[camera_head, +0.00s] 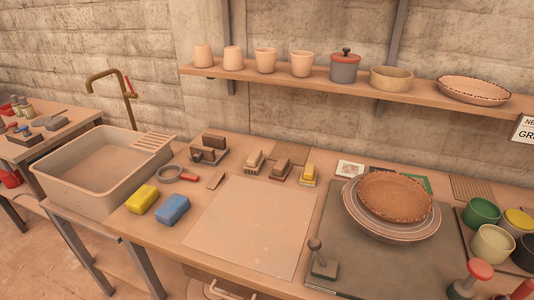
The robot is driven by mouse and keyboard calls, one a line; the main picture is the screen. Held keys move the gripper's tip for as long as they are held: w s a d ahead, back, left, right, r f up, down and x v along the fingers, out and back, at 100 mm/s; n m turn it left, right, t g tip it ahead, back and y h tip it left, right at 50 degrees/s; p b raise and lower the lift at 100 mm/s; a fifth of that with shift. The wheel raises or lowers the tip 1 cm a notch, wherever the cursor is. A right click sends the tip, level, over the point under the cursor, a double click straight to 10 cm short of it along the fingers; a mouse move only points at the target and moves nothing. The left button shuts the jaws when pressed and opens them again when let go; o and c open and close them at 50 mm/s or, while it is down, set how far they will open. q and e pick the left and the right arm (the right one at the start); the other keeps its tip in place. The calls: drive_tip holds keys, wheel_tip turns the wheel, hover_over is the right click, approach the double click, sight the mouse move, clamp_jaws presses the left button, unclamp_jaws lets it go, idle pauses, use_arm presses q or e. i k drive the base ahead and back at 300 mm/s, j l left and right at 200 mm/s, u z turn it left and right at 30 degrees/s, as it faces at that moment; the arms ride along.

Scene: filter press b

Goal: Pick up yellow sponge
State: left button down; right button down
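A yellow sponge (142,199) lies on the wooden counter, near its front left edge and just right of the sink. A blue sponge (172,209) lies right beside it, with a narrow gap between them. The yellow sponge is fully visible, with nothing on top of it. Neither of my grippers shows in the head view.
The sink (60,178) with a brass tap (128,97) stands left of the sponges. A red-handled strainer (170,173) and several brushes (282,169) lie behind. A pale board (250,228) is bare. A shelf (330,84) with pots runs above the counter.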

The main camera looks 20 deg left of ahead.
sight(145, 198)
drive_tip(key=u, duration=0.4)
drive_tip(key=j+u, duration=0.1)
drive_tip(key=u, duration=0.75)
drive_tip(key=j+u, duration=0.1)
drive_tip(key=u, duration=0.3)
drive_tip(key=i, duration=0.05)
